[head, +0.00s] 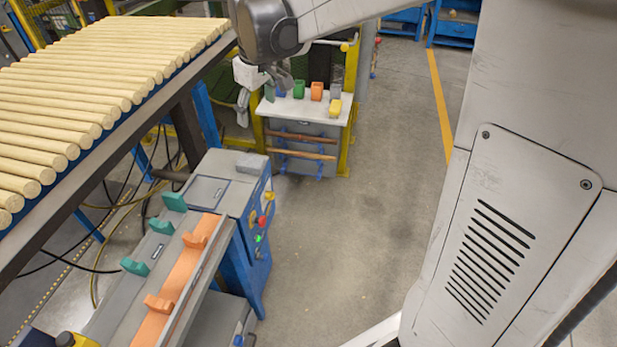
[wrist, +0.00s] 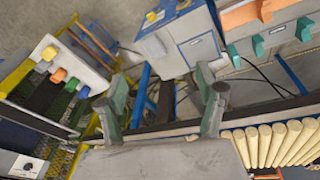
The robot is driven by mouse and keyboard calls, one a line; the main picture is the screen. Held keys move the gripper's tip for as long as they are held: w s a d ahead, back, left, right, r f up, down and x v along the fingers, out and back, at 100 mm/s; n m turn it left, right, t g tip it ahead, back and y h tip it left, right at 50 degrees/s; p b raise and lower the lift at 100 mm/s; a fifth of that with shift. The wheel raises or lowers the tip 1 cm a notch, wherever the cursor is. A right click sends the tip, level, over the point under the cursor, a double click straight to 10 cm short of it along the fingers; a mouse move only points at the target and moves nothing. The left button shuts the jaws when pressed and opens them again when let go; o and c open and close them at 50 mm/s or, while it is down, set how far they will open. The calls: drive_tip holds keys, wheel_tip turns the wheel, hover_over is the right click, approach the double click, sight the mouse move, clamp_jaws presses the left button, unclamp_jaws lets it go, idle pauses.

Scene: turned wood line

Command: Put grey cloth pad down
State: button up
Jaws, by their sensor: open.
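The grey cloth pad (head: 251,163) lies flat on the top of the grey machine cabinet (head: 210,191), near its back right corner.
Several coloured blocks stand on the white shelf top (head: 316,109), among them an orange block (head: 317,91) and a yellow block (head: 334,109). A conveyor of wooden rods (head: 90,90) runs at left. An orange channel with cradles (head: 180,275) is in front. Open floor lies at centre right.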

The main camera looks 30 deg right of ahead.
drive_tip(key=s+m+t, duration=0.4)
drive_tip(key=s+m, duration=0.1)
drive_tip(key=s, duration=2.2)
drive_tip(key=shift+m, duration=0.4)
drive_tip(key=shift+f+b, duration=0.8)
drive_tip(key=shift+b, duration=0.05)
drive_tip(key=shift+o, duration=0.5)
drive_tip(key=shift+r, duration=0.1)
